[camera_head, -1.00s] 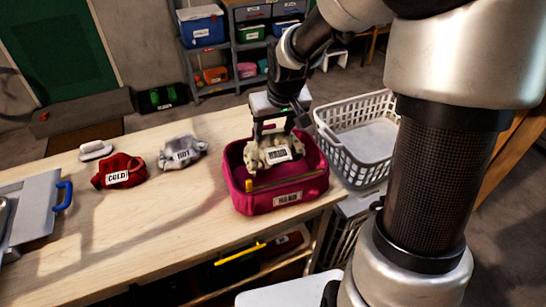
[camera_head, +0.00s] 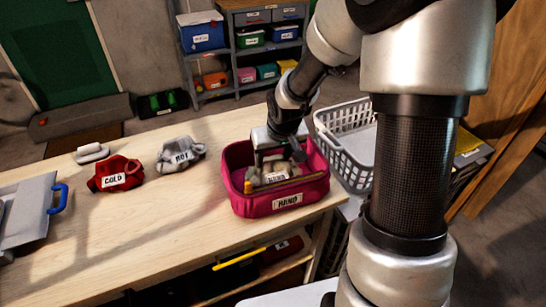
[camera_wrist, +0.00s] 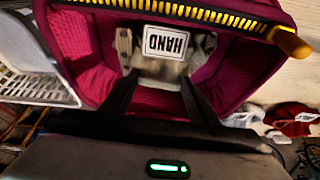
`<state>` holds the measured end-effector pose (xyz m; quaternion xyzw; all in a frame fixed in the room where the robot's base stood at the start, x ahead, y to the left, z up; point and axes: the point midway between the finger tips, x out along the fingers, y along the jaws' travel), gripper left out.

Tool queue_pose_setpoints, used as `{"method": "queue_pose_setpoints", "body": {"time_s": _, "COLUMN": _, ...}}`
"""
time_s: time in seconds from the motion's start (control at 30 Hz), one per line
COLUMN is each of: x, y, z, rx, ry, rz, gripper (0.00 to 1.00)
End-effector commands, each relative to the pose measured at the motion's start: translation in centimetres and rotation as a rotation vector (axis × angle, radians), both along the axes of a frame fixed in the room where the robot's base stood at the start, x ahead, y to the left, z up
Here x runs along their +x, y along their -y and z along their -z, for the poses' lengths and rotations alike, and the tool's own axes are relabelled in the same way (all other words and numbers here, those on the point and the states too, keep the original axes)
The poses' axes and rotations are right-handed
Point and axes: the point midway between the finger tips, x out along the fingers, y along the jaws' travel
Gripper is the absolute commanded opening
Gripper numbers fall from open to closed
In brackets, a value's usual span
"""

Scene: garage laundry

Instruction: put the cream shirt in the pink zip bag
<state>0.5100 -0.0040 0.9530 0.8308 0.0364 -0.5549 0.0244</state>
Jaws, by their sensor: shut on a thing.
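The pink zip bag (camera_head: 235,187) stands open on the right end of the wooden table, with a label reading HAND and a yellow zip along its rim. The cream shirt (camera_head: 273,178), also labelled HAND, is inside the bag, below the rim. My gripper (camera_head: 267,172) reaches down into the bag and is shut on the shirt. In the wrist view the shirt (camera_wrist: 160,68) lies between the fingers, with the bag's pink walls (camera_wrist: 90,75) around it. The shirt's lower side is hidden, so I cannot tell whether it touches the bag's floor.
A red garment (camera_head: 118,172) labelled COLD and a grey garment (camera_head: 181,155) labelled HOT lie left of the bag. A white laundry basket (camera_head: 350,160) stands just right of it. A grey board with a blue handle (camera_head: 58,198) is at far left. Bare tabletop lies between.

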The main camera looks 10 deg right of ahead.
Motion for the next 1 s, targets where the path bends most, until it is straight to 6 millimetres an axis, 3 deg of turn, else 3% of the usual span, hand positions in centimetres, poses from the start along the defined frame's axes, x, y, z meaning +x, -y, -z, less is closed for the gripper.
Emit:
{"method": "queue_pose_setpoints", "body": {"time_s": 0.03, "x": 0.0, "y": 0.0, "z": 0.3, "rx": 0.000, "ry": 0.001, "rz": 0.000, "gripper": 0.13}}
{"method": "queue_pose_setpoints", "body": {"time_s": 0.07, "x": 0.0, "y": 0.0, "z": 0.3, "rx": 0.000, "ry": 0.000, "rz": 0.000, "gripper": 0.56}}
{"method": "queue_pose_setpoints", "body": {"time_s": 0.17, "x": 0.0, "y": 0.0, "z": 0.2, "rx": 0.000, "ry": 0.000, "rz": 0.000, "gripper": 0.73}}
{"method": "queue_pose_setpoints", "body": {"time_s": 0.57, "x": -0.1, "y": 0.1, "z": -0.6, "rx": 0.000, "ry": 0.001, "rz": 0.001, "gripper": 0.73}}
{"method": "queue_pose_setpoints", "body": {"time_s": 1.0, "x": -3.4, "y": 0.4, "z": -8.8, "rx": -0.001, "ry": 0.004, "rz": 0.004, "gripper": 0.73}}
